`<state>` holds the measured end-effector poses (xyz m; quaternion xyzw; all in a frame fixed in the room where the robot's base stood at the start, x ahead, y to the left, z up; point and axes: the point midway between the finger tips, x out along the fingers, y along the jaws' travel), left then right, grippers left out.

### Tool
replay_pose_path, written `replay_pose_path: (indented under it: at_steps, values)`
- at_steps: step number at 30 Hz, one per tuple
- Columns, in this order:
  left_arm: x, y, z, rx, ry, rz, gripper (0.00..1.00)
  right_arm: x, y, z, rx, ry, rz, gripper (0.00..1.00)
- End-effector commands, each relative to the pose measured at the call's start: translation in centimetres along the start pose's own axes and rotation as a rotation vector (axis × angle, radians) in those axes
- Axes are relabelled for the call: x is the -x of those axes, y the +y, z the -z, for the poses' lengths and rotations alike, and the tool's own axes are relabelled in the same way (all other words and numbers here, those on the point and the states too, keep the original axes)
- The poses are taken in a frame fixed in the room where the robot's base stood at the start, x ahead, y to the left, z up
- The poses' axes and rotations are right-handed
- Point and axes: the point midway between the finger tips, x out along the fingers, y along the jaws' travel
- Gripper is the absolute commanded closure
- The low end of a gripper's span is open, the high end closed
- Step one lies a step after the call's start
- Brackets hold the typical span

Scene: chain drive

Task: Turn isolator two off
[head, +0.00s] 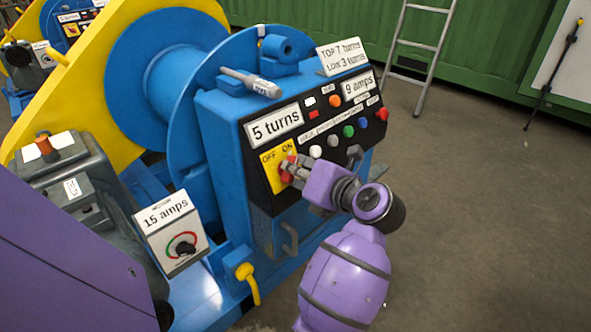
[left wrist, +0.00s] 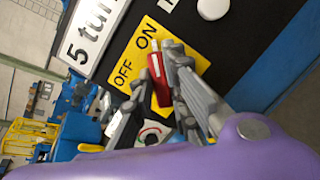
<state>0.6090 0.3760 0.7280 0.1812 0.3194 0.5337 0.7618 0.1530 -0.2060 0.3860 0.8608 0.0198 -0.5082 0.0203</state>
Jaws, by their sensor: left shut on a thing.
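A red isolator handle (left wrist: 157,78) sits on a yellow plate (head: 270,168) marked OFF and ON, on the black front panel of the blue machine. Its white-marked end points toward the ON label, as the left wrist view shows. My left gripper (head: 290,173) is shut on this handle. In the left wrist view the grey fingers (left wrist: 156,84) lie on either side of it and hide part of it. No number for this isolator is readable. A second, similar panel with a yellow plate (head: 72,30) shows at the far upper left. My right gripper is not in view.
The "5 turns" label (head: 275,124) is above the plate, with several coloured buttons to its right. A "15 amps" box (head: 170,232) with a knob stands at lower left. A yellow lever (head: 249,281) sticks out low. Floor is clear at right, before a ladder (head: 420,45).

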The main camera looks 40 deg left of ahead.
Motion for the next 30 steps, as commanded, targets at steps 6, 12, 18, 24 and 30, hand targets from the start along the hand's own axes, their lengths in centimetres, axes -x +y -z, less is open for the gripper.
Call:
replay_pose_path:
  at_steps: [6, 12, 18, 24, 30]
  values:
    - [0.0, -0.2, 0.2, 0.098, 0.002, -0.021, 1.00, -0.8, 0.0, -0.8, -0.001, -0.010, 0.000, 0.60]
    - [-0.1, -0.4, 0.3, 0.257, 0.003, -0.058, 1.00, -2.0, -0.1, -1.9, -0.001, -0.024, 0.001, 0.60]
    - [-0.1, -0.4, 0.4, 0.443, 0.004, -0.101, 1.00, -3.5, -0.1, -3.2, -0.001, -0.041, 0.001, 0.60]
    - [-0.1, -0.5, 0.4, 0.630, 0.004, -0.143, 1.00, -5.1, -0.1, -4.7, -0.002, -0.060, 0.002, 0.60]
    - [-0.2, -0.5, 0.4, 0.815, 0.003, -0.185, 1.00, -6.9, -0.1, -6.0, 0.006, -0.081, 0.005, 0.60]
